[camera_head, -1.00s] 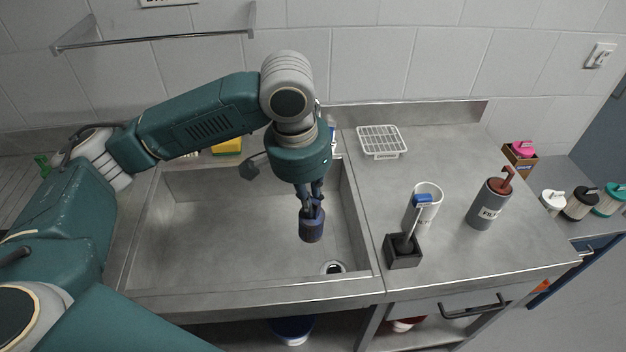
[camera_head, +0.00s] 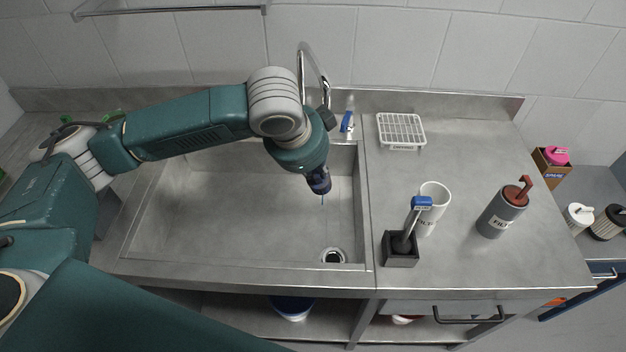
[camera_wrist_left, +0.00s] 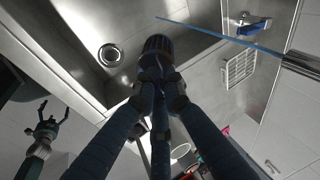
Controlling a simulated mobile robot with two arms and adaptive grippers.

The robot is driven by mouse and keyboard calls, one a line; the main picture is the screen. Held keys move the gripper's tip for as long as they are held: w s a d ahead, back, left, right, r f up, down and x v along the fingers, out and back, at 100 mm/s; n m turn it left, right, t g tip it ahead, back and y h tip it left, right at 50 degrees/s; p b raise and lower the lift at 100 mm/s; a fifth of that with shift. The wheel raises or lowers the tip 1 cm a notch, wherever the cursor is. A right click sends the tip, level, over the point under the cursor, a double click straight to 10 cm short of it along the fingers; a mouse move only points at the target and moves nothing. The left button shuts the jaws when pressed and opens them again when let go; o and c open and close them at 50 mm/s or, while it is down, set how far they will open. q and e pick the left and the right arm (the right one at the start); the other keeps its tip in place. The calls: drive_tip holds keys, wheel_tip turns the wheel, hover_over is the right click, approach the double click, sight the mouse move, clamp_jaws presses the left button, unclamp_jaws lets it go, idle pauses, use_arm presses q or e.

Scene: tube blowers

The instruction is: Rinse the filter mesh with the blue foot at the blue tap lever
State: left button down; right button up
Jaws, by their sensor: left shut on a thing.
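My left gripper (camera_head: 313,173) is shut on the filter mesh (camera_head: 320,184), a dark blue ribbed cylinder, and holds it above the sink's right part. In the left wrist view the mesh (camera_wrist_left: 157,46) sits beyond my fingers (camera_wrist_left: 158,88). The blue tap lever (camera_head: 346,122) is at the sink's back edge, right of the spout (camera_head: 325,88). A thin blue water stream (camera_wrist_left: 215,36) comes from the spout and passes beside the mesh; contact is unclear. A short piece shows below the mesh in the head view. My right gripper (camera_wrist_left: 50,115) is apart, fingers spread.
The sink (camera_head: 190,225) has its drain (camera_head: 333,257) at the front right. A white rack (camera_head: 401,130), a white cup (camera_head: 434,200), a brush in a black holder (camera_head: 402,250) and a grey canister (camera_head: 502,211) stand on the right counter. The sink's left part is free.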

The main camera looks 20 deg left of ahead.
use_arm(q)
drive_tip(key=w+b, duration=0.1)
drive_tip(key=w, duration=0.1)
drive_tip(key=w+f+b, duration=0.1)
drive_tip(key=w, duration=0.1)
drive_tip(key=w+b, duration=0.1)
drive_tip(key=w, duration=0.1)
drive_tip(key=shift+a+f+b, duration=0.2)
drive_tip(key=shift+a+b, duration=0.1)
drive_tip(key=shift+b, duration=0.05)
drive_tip(key=shift+w+a+f+p, duration=0.15)
drive_tip(key=shift+w+p, duration=0.4)
drive_tip(key=shift+w, duration=0.45)
drive_tip(key=shift+w+a+f+p, duration=0.1)
drive_tip(key=shift+w+p, duration=0.4)
drive_tip(key=shift+w, duration=0.5)
use_arm(e)
drive_tip(key=shift+w+d+f, duration=0.2)
drive_tip(key=shift+d+f, duration=0.05)
drive_tip(key=shift+f, duration=0.3)
drive_tip(key=shift+w+d+f, duration=0.2)
drive_tip(key=shift+f, duration=0.3)
drive_tip(key=shift+a, duration=0.15)
use_arm(q)
drive_tip(key=shift+d, duration=0.1)
use_arm(e)
drive_tip(key=shift+r, duration=0.15)
